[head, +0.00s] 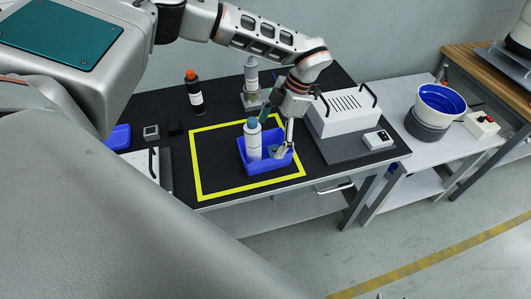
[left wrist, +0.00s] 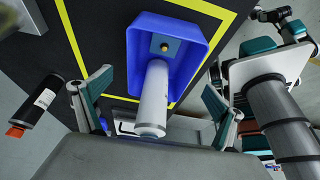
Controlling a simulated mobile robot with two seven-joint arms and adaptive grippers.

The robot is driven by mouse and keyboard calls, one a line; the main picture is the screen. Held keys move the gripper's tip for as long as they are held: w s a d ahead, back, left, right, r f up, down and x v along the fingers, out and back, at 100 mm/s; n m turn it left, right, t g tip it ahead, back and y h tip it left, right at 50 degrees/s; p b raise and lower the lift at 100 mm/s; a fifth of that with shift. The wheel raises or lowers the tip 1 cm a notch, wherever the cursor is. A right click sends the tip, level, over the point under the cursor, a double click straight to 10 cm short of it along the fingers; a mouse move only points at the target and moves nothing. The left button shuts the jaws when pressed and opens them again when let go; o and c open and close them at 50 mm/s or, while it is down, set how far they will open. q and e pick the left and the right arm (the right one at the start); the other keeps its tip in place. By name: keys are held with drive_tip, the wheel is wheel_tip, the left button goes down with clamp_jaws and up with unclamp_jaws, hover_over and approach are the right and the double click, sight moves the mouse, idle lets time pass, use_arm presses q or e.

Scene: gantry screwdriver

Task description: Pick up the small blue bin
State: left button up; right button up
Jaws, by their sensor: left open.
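The small blue bin (head: 268,168) stands inside the yellow outline on the black table mat. A white bottle (head: 253,143) with a grey-blue cap stands in its left part, and a small brass-topped part (left wrist: 165,46) lies inside it. My left gripper (head: 276,130) is over the bin, with its fingers pointing down. One finger is by the bottle and the other by the bin's right end. In the left wrist view, the bin (left wrist: 137,55) lies beyond the two parted fingers. I cannot tell whether a finger touches it. My right gripper is not clearly seen.
A black bottle with an orange cap (head: 193,92) stands behind on the left. A grey-capped bottle in a holder (head: 252,82) stands behind the bin. A white vented box (head: 345,110) is close on the right. Another blue bin (head: 118,138) is at far left.

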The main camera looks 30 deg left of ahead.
use_arm(q)
hover_over(265, 158)
wheel_tip(265, 158, down, 4)
drive_tip(key=shift+a+f, duration=0.1)
drive_tip(key=shift+f, duration=0.1)
drive_tip(key=c, duration=1.3)
drive_tip(key=shift+r, duration=0.15)
